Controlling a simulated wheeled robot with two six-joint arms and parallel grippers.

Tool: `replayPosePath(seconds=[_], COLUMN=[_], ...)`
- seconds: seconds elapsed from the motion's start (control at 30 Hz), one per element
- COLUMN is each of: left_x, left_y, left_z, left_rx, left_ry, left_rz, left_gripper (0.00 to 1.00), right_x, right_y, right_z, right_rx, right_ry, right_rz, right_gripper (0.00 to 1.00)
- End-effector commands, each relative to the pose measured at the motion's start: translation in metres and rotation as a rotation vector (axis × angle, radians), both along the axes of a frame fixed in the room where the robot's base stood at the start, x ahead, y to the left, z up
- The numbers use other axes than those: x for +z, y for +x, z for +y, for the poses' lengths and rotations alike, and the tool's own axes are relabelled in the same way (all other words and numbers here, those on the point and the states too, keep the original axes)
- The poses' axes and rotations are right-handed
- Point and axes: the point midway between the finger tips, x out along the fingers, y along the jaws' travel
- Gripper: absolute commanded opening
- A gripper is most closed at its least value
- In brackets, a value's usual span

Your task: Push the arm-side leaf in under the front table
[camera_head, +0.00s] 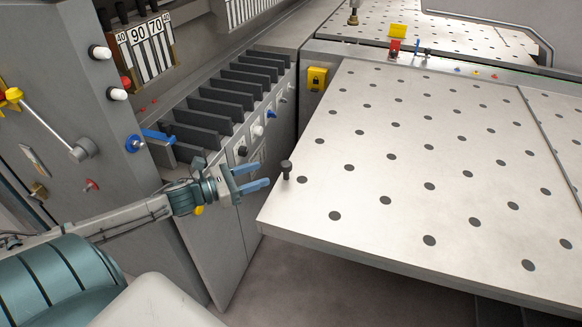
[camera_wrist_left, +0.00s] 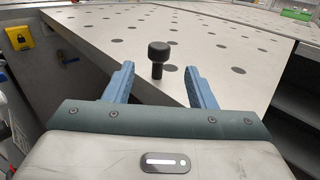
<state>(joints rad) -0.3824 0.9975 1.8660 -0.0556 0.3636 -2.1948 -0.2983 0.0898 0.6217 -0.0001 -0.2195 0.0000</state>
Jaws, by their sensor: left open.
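The arm-side leaf appears to be the pale dotted panel (camera_head: 400,150) that stands out at the front right; a seam divides its surface at the far right. A dark knob (camera_head: 286,169) stands upright near its left front corner. The knob also shows in the left wrist view (camera_wrist_left: 158,58). My left gripper (camera_head: 264,176) is open and empty just left of the knob. In the left wrist view its blue fingers (camera_wrist_left: 160,72) point at the leaf's edge, with the knob beyond and between them, apparently untouched. My right gripper is not in view.
A grey cabinet with dark upright dividers (camera_head: 215,107) stands left of the leaf. A yellow lock box (camera_head: 317,79) is near the leaf's far left corner. Another dotted table surface (camera_head: 420,25) lies behind. Floor (camera_head: 290,275) shows below the leaf's front edge.

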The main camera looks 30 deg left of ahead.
Motion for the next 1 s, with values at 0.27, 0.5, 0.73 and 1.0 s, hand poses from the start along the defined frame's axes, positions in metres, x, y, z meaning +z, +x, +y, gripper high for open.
replayPosePath(seconds=[0.27,0.5,0.73,1.0], left_x=[-0.001,-0.001,0.004,0.005], left_y=[0.020,0.034,0.047,0.065], left_z=[-0.013,-0.020,-0.028,-0.039], left_rx=[-0.001,0.005,0.003,0.005], left_ry=[-0.001,-0.001,-0.004,-0.006], left_rz=[-0.005,-0.006,-0.010,-0.007], left_gripper=[0.50,0.50,0.50,0.50], right_x=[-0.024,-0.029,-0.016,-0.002], right_y=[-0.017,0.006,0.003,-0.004], right_z=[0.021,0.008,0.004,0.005], right_rx=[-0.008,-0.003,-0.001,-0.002], right_ry=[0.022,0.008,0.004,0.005], right_rz=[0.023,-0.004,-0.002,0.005], right_gripper=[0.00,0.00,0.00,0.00])
